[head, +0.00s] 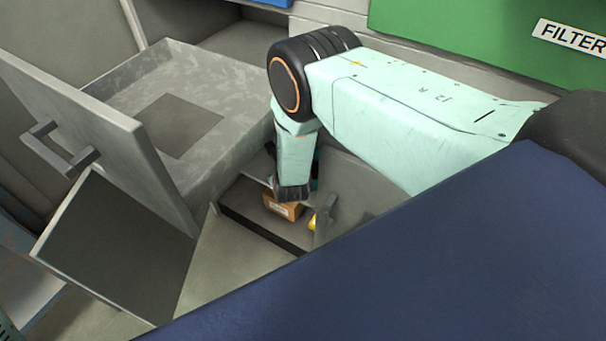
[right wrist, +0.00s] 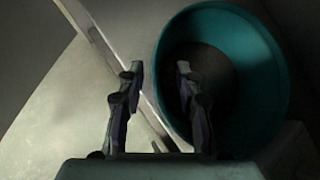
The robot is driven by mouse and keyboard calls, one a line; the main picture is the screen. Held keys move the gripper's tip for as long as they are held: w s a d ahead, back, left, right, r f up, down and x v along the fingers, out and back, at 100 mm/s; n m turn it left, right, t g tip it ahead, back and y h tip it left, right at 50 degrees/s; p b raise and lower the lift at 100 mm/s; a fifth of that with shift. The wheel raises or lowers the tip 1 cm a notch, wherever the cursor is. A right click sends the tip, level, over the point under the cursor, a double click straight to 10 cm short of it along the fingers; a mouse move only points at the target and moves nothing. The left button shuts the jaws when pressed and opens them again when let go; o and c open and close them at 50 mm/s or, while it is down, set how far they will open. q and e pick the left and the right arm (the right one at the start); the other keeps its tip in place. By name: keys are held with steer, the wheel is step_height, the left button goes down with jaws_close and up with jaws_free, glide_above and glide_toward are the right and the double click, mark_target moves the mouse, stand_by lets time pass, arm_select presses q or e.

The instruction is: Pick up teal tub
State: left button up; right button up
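The teal tub (right wrist: 284,75) fills the right side of the right wrist view, round with a dark hollow inside. In the head view only a small teal sliver (head: 315,172) shows behind my right forearm; the rest is hidden. My right gripper (right wrist: 157,70) is open, its two dark fingers apart with nothing seen held between them. Its right finger overlaps the tub's left side in the picture, its left finger is outside it. I cannot tell whether they touch. My left gripper is not in view.
A grey handle (head: 325,215) stands close by. An open grey tray (head: 235,90) and a door with a handle (head: 60,148) are to the left.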

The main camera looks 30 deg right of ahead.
steer(key=shift+w+f, duration=0.15)
steer(key=shift+w, duration=0.1)
steer(key=shift+c, duration=0.2)
jaws_close()
stand_by(0.3)
